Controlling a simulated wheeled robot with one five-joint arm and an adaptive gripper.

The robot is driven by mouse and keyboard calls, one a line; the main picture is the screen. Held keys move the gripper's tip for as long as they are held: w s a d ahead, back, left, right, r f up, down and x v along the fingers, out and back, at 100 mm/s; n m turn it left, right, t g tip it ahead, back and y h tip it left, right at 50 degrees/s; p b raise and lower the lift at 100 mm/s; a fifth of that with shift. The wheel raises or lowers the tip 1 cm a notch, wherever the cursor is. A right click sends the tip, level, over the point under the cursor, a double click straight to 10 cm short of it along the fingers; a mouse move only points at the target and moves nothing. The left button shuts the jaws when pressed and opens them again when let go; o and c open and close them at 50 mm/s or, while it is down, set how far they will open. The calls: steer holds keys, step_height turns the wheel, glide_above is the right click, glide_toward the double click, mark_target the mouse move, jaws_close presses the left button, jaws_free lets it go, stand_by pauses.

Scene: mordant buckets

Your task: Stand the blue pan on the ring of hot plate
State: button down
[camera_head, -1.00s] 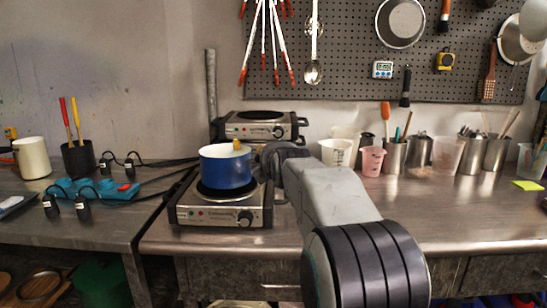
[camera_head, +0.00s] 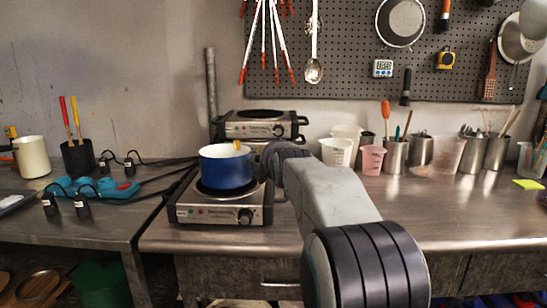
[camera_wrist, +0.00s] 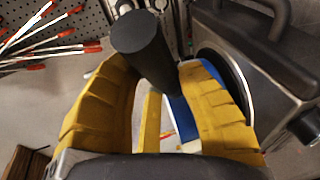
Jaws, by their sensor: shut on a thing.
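The blue pan (camera_head: 226,172) is upright over the dark ring (camera_head: 203,189) of the front hot plate (camera_head: 216,214) in the head view. The ring shows around its base; I cannot tell whether the base touches. In the wrist view, my gripper (camera_wrist: 158,68) has yellow fingers on either side of the pan's dark handle (camera_wrist: 142,42) and appears shut on it. A strip of the pan's blue wall (camera_wrist: 184,118) shows between the fingers. The fingers hide most of the pan there. In the head view, my arm hides most of the gripper.
A second hot plate (camera_head: 262,130) stands behind. To the right are a pink cup (camera_head: 372,160), white beakers and metal tool pots. A blue power strip (camera_head: 100,188) with plugs and cables lies on the left table. The counter's front right is clear.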

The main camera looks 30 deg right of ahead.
steer(key=shift+r, duration=0.3)
steer(key=c, duration=0.8)
jaws_free()
steer(key=shift+s+f, duration=0.1)
steer(key=shift+f, duration=0.4)
steer(key=shift+s+a+r, duration=0.2)
steer(key=shift+s+r, duration=0.05)
steer(key=shift+s, duration=0.15)
steer(key=v, duration=1.1)
steer(key=shift+a+r, duration=0.1)
steer(key=shift+r, duration=0.05)
